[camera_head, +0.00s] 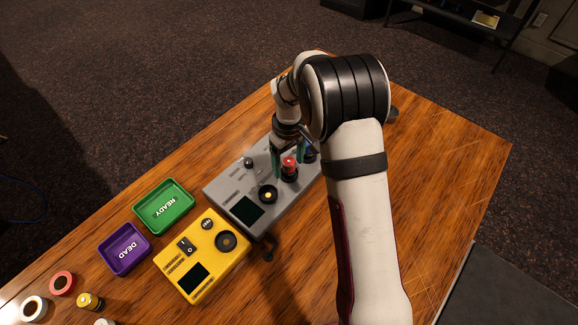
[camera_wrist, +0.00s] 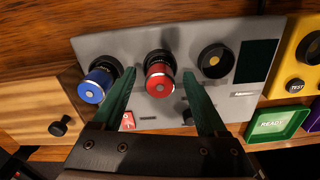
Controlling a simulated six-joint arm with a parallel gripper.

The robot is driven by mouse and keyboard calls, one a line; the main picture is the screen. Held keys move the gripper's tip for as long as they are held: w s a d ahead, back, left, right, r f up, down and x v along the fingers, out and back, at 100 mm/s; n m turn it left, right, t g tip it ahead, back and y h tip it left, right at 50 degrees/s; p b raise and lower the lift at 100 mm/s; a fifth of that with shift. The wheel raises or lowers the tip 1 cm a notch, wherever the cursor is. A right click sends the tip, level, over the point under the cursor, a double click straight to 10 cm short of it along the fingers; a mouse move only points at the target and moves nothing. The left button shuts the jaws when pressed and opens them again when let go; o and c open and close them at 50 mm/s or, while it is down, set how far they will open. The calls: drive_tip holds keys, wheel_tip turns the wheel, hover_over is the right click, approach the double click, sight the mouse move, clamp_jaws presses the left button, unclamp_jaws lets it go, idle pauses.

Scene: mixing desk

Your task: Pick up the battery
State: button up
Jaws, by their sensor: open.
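A red cylinder with a pale round end (camera_wrist: 159,82), battery-like, stands in a dark socket on the grey panel. It also shows in the head view (camera_head: 289,163). A blue cylinder of the same kind (camera_wrist: 95,86) stands in the socket to its left in the wrist view. Which one the task calls the battery is not marked. My gripper (camera_wrist: 159,74) is open, its two green fingers on either side of the red cylinder with visible gaps. In the head view my gripper (camera_head: 291,158) is low over the grey panel, and my arm hides part of it.
The grey panel (camera_head: 225,190) has an empty-looking socket with a yellow centre (camera_head: 268,194). A yellow tester (camera_head: 190,263), a green READY tray (camera_head: 163,207) and a purple DEAD tray (camera_head: 124,249) stand beside it; both trays are empty. Ring-like items and a small yellow-black cylinder (camera_head: 90,302) lie bottom left.

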sight(289, 160)
drive_tip(key=shift+f, duration=0.25)
clamp_jaws()
idle(0.3)
wheel_tip(289, 160, up, 4)
drive_tip(key=shift+r, duration=0.25)
drive_tip(key=s+d+r, duration=0.4)
drive_tip(key=d+r, duration=0.2)
drive_tip(key=d, duration=0.4)
drive_tip(key=shift+s+d+r, duration=0.3)
drive_tip(key=shift+d, duration=0.1)
